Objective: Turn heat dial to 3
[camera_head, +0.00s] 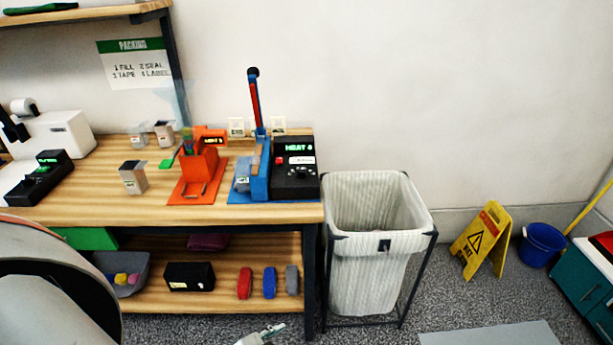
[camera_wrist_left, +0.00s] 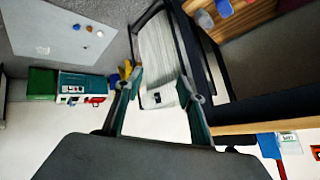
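The heat sealer (camera_head: 262,178), blue with a raised red-and-blue lever, stands at the right end of the packing bench. Its black control box (camera_head: 296,178) has a lit green display (camera_head: 299,147) that reads HEAT 4, and a red button. A dark round dial (camera_head: 300,172) seems to sit on the box face; its pointer is too small to read. My left gripper (camera_wrist_left: 160,84) is open and empty in the left wrist view, its fingers apart, with the bin beyond them. A pale gripper part shows at the bottom edge of the head view, well below the sealer. My right gripper is not identifiable.
The wooden bench (camera_head: 90,209) also holds an orange device (camera_head: 199,165), small boxes and a white printer. A wire-framed bin (camera_head: 370,260) stands against its right end. A lower shelf carries several items. A yellow wet-floor sign (camera_head: 483,240) and blue bucket (camera_head: 541,245) stand farther right.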

